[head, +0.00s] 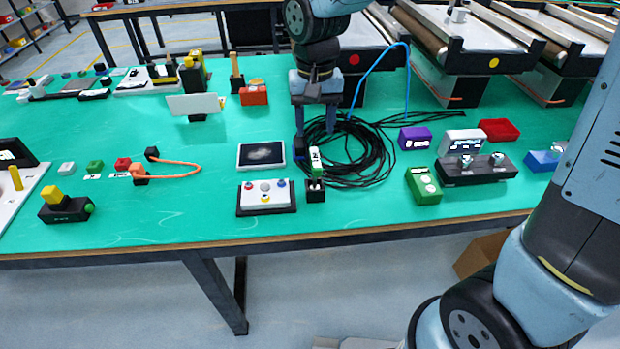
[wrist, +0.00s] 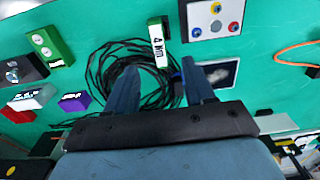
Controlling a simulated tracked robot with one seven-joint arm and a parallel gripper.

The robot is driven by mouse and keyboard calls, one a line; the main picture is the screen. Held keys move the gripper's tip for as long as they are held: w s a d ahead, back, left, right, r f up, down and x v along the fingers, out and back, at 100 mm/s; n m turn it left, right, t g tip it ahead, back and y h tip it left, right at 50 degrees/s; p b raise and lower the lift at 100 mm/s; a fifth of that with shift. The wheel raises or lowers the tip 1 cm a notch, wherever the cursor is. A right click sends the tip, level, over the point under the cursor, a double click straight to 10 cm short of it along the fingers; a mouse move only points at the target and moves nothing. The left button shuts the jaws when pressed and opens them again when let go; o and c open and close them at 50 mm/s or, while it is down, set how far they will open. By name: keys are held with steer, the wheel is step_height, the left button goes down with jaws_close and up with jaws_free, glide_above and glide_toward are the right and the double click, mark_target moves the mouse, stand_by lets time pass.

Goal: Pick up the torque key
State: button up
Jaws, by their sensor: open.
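The torque key (head: 316,162), a small green and white upright piece, stands in a black holder (head: 315,190) near the front middle of the green table. In the wrist view the torque key (wrist: 158,45) shows its white face marked "4 Nm" and a green edge, just beyond the fingertips. My gripper (head: 316,128) points down, open and empty, above and slightly behind the key. In the wrist view my gripper (wrist: 160,72) has its two fingers apart, with the key roughly in line with the gap. I cannot tell the exact height between them.
A coil of black cable (head: 365,160) lies behind and right of the key. A button panel (head: 265,197) and a dark tablet (head: 261,155) are to its left. A green box (head: 424,186) and a purple box (head: 414,138) stand right. Free table lies between key and green box.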

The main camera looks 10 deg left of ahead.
mark_target(315, 158)
step_height(315, 158, down, 12)
steer(key=shift+f, duration=0.15)
stand_by(0.6)
steer(key=shift+c, duration=0.4)
jaws_close()
